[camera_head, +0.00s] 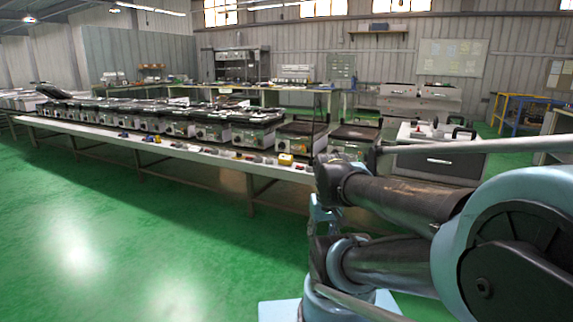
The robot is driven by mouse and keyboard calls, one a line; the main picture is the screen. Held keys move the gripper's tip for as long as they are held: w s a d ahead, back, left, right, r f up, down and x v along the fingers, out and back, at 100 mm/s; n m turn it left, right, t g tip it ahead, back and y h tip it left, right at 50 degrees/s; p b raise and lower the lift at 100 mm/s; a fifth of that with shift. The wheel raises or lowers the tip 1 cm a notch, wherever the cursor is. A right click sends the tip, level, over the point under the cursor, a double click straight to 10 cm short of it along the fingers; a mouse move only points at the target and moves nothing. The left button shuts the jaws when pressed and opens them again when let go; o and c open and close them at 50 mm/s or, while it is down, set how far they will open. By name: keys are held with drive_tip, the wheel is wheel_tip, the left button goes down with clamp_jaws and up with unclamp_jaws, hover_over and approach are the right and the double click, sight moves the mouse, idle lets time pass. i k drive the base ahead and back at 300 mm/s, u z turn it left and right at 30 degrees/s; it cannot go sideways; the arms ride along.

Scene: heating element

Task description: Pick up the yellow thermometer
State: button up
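A small boxy yellow item (285,159) lies near the front edge of the long table (228,165), right of the picture's middle. It may be the yellow thermometer, but it is too small to tell. A smaller yellowish item (154,139) lies farther left along the same edge; its kind cannot be made out. My arm fills the lower right of the picture, to the right of and nearer than the boxy yellow item. I cannot make out my gripper's fingers in this view.
A row of grey heating units with dark tops (243,136) runs along the table behind several small items. A white cabinet (437,157) stands to the right, partly behind my arm. The green floor (110,220) in front of the table is clear.

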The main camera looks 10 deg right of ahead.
sight(284, 159)
drive_tip(key=z, duration=0.15)
drive_tip(key=i, duration=2.05)
drive_tip(key=u, duration=0.25)
